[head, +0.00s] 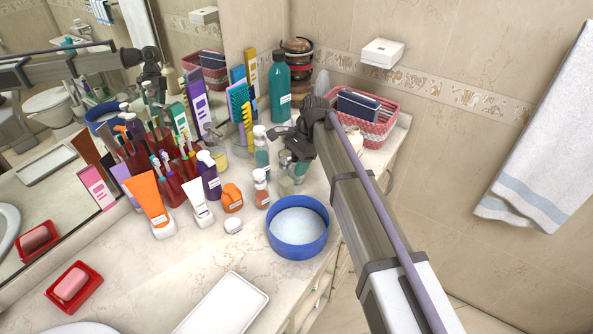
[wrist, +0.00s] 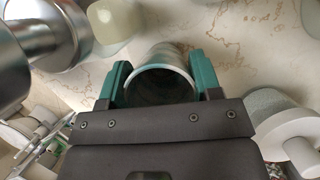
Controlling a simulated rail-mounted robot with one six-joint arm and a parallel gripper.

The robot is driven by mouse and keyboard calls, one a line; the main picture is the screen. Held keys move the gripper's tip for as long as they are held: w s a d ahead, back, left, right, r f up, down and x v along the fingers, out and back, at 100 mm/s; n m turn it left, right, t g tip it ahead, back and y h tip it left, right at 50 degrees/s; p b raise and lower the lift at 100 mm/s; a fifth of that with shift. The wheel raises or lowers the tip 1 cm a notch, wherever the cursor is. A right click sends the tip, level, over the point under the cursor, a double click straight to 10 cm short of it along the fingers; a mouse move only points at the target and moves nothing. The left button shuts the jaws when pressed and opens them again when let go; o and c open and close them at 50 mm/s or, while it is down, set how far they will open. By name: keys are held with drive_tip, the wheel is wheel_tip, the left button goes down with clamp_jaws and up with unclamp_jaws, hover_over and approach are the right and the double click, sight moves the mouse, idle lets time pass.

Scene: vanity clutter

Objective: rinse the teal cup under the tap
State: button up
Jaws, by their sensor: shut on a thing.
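My gripper (wrist: 160,76) is shut on the teal cup (wrist: 160,88), with one green finger on each side of it. The wrist view looks into the cup's dark mouth past its pale rim. In the head view my gripper (head: 292,143) is low among the bottles at the back right of the counter. There it largely hides the cup. No tap shows in either view. A white rounded rim (head: 84,328), perhaps the basin, is cut off at the bottom left of the head view.
A blue bowl (head: 297,252) stands in front of my gripper. A tall teal bottle (head: 279,88) and a pink basket (head: 365,128) are behind it. Toiletries crowd the left, including an orange tube (head: 148,197). A white tray (head: 226,306) and red soap dish (head: 88,299) lie nearer. Bare marble lies between them.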

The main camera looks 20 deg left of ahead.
wheel_tip(320, 180, up, 18)
drive_tip(key=p, duration=1.8)
